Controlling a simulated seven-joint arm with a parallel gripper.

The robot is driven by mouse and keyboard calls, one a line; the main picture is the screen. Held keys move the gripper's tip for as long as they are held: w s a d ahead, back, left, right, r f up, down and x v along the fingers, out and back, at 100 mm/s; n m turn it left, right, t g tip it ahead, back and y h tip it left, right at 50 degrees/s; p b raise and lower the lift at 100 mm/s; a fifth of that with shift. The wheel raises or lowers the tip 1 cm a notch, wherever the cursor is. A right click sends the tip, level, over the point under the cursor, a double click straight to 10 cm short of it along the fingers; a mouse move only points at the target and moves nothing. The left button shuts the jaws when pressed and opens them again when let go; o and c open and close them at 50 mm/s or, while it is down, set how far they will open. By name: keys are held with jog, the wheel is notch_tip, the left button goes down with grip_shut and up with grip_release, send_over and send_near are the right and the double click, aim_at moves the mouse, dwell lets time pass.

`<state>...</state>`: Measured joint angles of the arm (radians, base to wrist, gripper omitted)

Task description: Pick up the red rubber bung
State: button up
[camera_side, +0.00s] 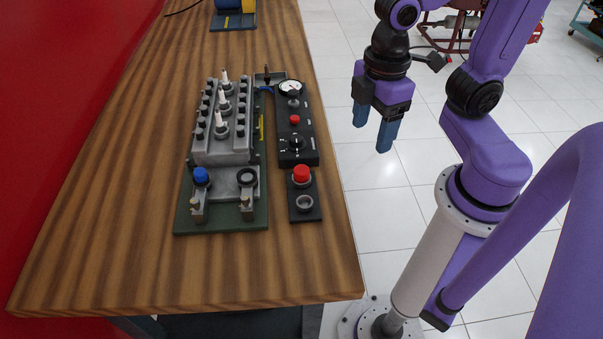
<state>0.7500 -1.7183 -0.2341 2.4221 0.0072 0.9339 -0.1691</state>
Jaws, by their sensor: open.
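The red rubber bung (301,174) sits upright in the far socket of a small black holder (312,214) on the wooden table, near its right edge. The holder's near socket (304,203) is a metal ring with nothing standing in it. My gripper (373,128) is purple with two blue fingers pointing down. It is open and empty, past the table's right edge, to the right of the bung and farther back in the picture. Nothing hides the bung.
A grey engine block (221,155) on a green base (221,225) stands left of the holder, with a blue bung (201,176). A black gauge panel (304,155) with a red button (295,119) lies just behind the holder. The front tabletop (180,275) is clear.

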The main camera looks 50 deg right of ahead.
jog(key=n, duration=0.1)
send_near(301, 169)
jog(key=f, duration=0.4)
jog(key=shift+w, duration=0.3)
jog(key=shift+s+a+f, duration=0.1)
jog(key=shift+s+f, duration=0.1)
jog(key=shift+f, duration=0.7)
jog(key=shift+s+f, duration=0.15)
jog(key=shift+f, duration=1.55)
jog(key=c, duration=1.1)
